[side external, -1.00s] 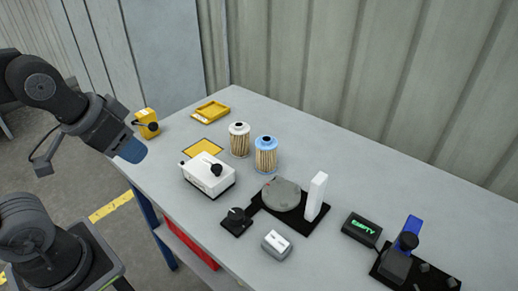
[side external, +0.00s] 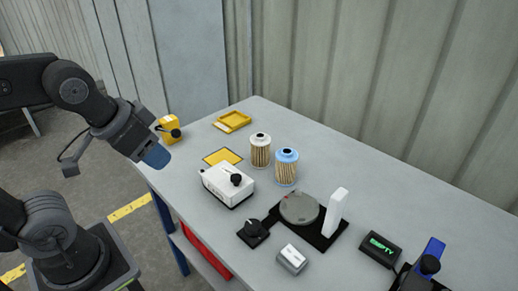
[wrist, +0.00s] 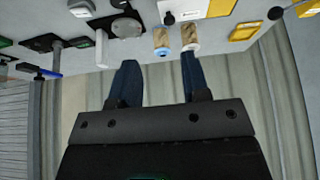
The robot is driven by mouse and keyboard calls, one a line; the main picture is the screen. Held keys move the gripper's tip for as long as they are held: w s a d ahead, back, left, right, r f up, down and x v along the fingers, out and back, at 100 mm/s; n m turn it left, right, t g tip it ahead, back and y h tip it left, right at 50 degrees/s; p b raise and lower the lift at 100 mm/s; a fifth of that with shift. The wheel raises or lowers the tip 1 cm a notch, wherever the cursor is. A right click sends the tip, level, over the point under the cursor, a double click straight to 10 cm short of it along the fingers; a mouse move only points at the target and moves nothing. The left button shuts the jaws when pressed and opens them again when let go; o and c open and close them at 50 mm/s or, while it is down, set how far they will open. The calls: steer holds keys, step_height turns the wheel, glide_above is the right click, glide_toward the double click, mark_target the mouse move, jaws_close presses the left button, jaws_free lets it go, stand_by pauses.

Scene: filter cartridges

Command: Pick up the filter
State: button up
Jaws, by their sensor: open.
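Two pleated filter cartridges stand upright on the grey table in the side view: a white-capped filter (side external: 260,152) and a blue-capped filter (side external: 286,170) just right of it. In the wrist view, the blue-capped filter (wrist: 161,42) and white-capped filter (wrist: 190,38) show beyond the fingertips. My gripper (side external: 157,157) is near the table's left edge, well left of both filters and apart from them. In the wrist view my gripper (wrist: 157,68) has its two blue fingers spread, with nothing between them.
A white box with a black knob (side external: 228,185) stands in front of the filters. A yellow square (side external: 222,157) and yellow tray (side external: 233,122) lie behind it. A yellow device (side external: 170,129) sits near my gripper. A round grey disc (side external: 299,208) and white upright block (side external: 335,213) are at right.

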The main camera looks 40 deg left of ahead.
steer(key=shift+o, duration=0.3)
steer(key=o, duration=1)
